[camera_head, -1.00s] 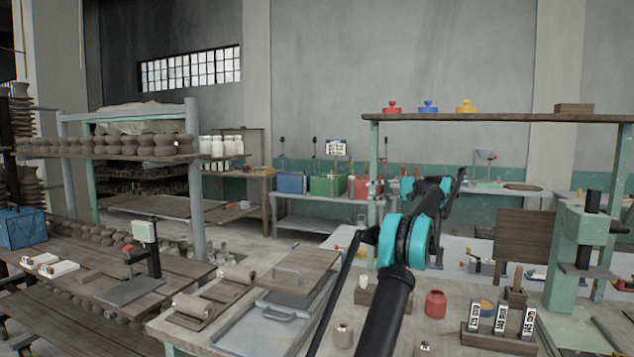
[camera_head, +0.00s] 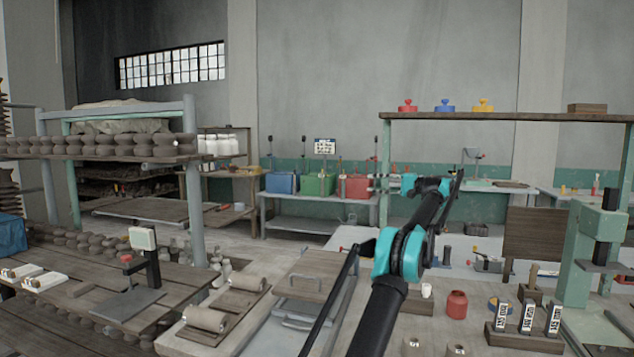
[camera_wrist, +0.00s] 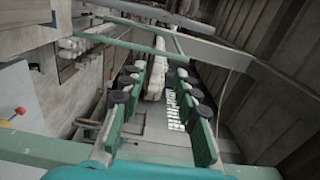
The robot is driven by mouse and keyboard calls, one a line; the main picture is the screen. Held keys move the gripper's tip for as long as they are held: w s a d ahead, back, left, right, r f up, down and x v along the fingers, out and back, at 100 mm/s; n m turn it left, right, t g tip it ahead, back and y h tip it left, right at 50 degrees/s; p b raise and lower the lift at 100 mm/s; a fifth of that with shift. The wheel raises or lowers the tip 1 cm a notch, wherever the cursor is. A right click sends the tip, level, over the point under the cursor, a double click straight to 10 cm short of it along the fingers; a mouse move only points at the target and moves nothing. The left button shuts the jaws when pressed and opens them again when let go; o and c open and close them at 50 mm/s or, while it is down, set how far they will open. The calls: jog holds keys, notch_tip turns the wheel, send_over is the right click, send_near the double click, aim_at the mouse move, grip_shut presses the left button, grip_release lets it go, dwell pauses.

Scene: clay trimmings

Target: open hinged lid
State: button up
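A wooden board with a metal handle (camera_head: 306,284) lies flat over a grey metal tray on the near worktable; it looks like a lid, but I cannot see a hinge. Blue (camera_head: 281,182), green (camera_head: 318,184) and red (camera_head: 356,187) boxes stand on the rear bench, too small to tell how their tops are made. My gripper is at the far end of my arm, beyond the teal joints, and is hard to make out in the head view. In the wrist view my gripper (camera_wrist: 158,115) shows two green fingers spread apart, with nothing held between them.
A green press (camera_head: 590,245) stands at the right, near a red jar (camera_head: 457,304) and labelled blocks (camera_head: 527,318). Rollers (camera_head: 206,319) lie left of the board. Floor shows between the benches.

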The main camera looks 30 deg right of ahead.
jog(key=x, duration=1.8)
jog(key=shift+a, duration=0.1)
jog(key=shift+c, duration=0.6)
grip_shut()
jog(key=c, duration=0.6)
grip_release()
jog(key=shift+o, duration=0.6)
grip_release()
